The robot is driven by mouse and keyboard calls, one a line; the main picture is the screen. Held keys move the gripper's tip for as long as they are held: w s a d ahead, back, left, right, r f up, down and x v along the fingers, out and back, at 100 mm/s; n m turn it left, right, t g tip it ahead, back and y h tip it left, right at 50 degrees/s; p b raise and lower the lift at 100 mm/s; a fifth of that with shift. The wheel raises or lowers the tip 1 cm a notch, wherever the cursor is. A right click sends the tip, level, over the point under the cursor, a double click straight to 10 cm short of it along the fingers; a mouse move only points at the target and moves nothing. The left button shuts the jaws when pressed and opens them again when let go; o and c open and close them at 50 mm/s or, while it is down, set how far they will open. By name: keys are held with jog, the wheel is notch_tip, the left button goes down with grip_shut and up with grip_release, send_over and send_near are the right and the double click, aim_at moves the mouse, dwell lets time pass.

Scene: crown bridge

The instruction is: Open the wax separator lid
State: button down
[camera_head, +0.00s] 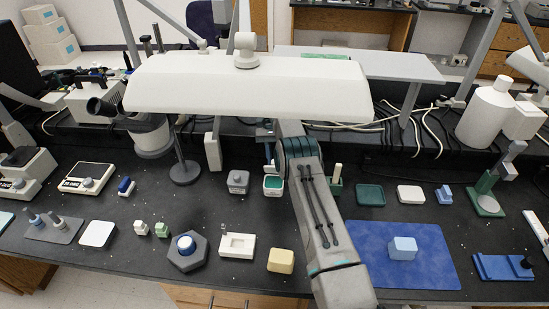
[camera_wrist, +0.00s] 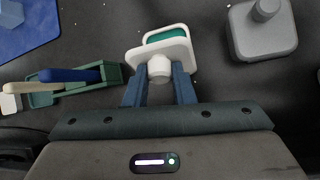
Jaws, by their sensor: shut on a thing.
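In the wrist view my gripper (camera_wrist: 160,78) is shut on the white knob (camera_wrist: 159,67) of the wax separator lid, with a blue finger on each side. The wax separator (camera_wrist: 181,29) is a small white, rounded square container with teal showing inside its rim, just past the knob. In the head view the wax separator (camera_head: 273,190) stands on the dark bench left of my arm, with teal visible at its top. My fingers and the lid cannot be made out there. I cannot tell whether the lid touches the container.
A grey knobbed jar (camera_wrist: 262,35) stands beside the separator, also seen in the head view (camera_head: 238,182). A green holder (camera_wrist: 112,78) with tools is on the other side. A white lamp hood (camera_head: 240,85) hangs overhead. A blue mat (camera_head: 385,275) lies at right.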

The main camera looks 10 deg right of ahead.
jog(key=shift+r, duration=0.1)
jog(key=c, duration=1.2)
grip_release()
jog(key=shift+w, duration=0.1)
jog(key=shift+s+t, duration=0.2)
jog(key=shift+t, duration=0.1)
